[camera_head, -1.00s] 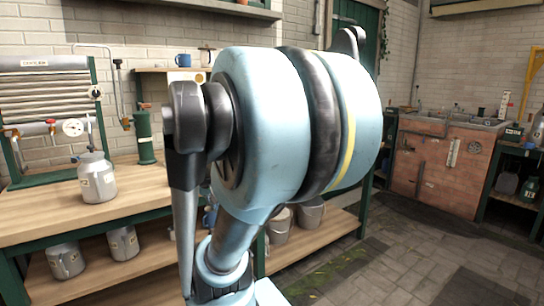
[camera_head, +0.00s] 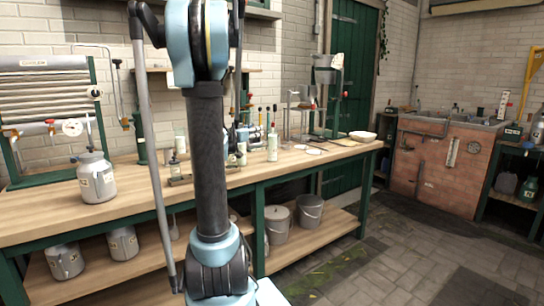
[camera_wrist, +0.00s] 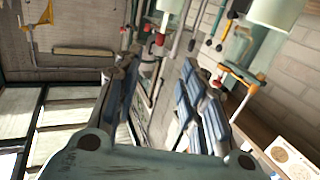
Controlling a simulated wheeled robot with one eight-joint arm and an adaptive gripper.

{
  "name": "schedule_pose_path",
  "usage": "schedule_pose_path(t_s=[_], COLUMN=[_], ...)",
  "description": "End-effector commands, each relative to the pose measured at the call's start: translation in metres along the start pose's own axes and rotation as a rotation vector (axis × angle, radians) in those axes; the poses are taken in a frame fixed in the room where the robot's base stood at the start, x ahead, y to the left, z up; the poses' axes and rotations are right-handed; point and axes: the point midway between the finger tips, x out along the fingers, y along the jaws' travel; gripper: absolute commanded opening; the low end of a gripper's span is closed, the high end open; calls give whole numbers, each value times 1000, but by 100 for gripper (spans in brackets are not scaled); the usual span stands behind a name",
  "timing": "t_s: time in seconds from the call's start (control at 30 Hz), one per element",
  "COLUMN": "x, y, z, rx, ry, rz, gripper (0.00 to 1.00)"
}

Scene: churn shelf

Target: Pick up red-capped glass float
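A slim clear vessel with a small red top (camera_head: 272,145) stands upright on the wooden workbench (camera_head: 300,170), just right of my arm in the head view. I cannot tell whether it is the red-capped glass float. Red, yellow and dark tips show behind it. In the wrist view my gripper (camera_wrist: 158,95) has its two fingers apart with nothing visibly held between them. A small red ball-like piece (camera_wrist: 160,39) shows beyond the fingertips, and a red-tipped piece (camera_wrist: 219,82) is at right. In the head view my gripper is hidden or not distinguishable behind my arm.
A grey can (camera_head: 97,180) stands at the left of the bench. A press-like stand (camera_head: 328,100) and a pale bowl (camera_head: 362,136) are at the right end. Buckets (camera_head: 309,211) stand on the lower shelf. The floor at right is open.

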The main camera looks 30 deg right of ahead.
Motion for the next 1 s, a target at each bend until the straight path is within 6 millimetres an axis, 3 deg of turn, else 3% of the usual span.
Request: schedule_pose_path(t_s=[0.27,0.8,1.0], x=[28,118,131], y=[-4,-4,-5], z=[-4,-7,-7], rx=[12,11,11], ry=[30,29,29], rz=[-6,-6,-8], gripper=[38,38,38])
